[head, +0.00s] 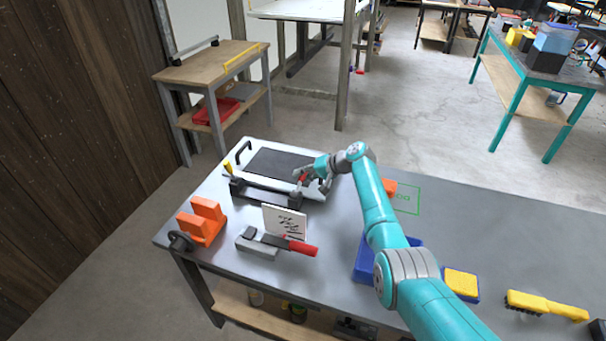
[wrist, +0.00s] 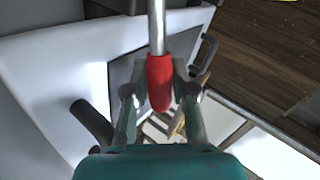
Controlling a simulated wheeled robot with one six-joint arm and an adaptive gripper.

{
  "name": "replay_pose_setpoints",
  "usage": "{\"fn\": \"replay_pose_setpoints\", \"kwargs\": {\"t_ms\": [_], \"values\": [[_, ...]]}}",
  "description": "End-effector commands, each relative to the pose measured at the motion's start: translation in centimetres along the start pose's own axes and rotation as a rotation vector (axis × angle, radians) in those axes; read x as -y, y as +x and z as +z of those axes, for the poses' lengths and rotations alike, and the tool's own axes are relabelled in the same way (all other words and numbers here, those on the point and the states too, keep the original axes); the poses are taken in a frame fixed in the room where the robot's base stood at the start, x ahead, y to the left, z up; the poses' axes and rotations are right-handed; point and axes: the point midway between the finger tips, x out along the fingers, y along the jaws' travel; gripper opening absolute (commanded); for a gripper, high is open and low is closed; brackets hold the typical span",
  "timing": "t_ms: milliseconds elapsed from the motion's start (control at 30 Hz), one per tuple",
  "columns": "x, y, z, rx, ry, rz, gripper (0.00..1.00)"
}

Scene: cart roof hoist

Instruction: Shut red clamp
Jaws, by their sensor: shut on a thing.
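The red clamp's handle is a red grip (wrist: 160,82) on a metal rod (wrist: 156,28) in the wrist view. My gripper (wrist: 160,94) is shut on this grip, with a finger on each side. In the head view my gripper (head: 308,180) is at the right end of a dark fixture (head: 266,192), and only a little red shows between the fingers. The clamp's base is mostly hidden by the gripper. A yellow handle (head: 228,168) stands at the fixture's left end. A dark flat panel (head: 283,165) lies behind the fixture.
On the grey bench, an orange block (head: 203,221), a white card (head: 284,222) and a grey tool with a red handle (head: 302,247) stand in front. A blue bin (head: 366,262), yellow sponge (head: 461,283) and yellow brush (head: 546,305) lie right. The bench's back right is mostly clear.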

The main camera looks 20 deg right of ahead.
Motion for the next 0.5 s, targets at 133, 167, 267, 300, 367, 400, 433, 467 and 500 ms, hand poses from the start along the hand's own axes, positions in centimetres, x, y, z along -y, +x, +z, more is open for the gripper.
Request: {"fn": "replay_pose_setpoints", "kwargs": {"t_ms": [133, 167, 267, 300, 367, 400, 433, 467, 500], "values": [[-0.02, 0.07, 0.03, 0.003, 0.006, -0.001, 0.00], [-0.03, 0.07, 0.04, 0.003, 0.007, -0.001, 0.00], [-0.04, 0.07, 0.04, 0.002, 0.006, -0.001, 0.00], [-0.04, 0.07, 0.04, 0.002, 0.006, -0.001, 0.00], [-0.04, 0.08, 0.03, 0.002, 0.006, -0.001, 0.00], [-0.05, 0.08, 0.04, 0.002, 0.006, -0.001, 0.30], [-0.05, 0.08, 0.04, 0.002, 0.006, 0.000, 0.37], [-0.06, 0.08, 0.04, 0.002, 0.006, 0.000, 0.45], [-0.06, 0.08, 0.04, 0.002, 0.006, 0.000, 0.52]]}}
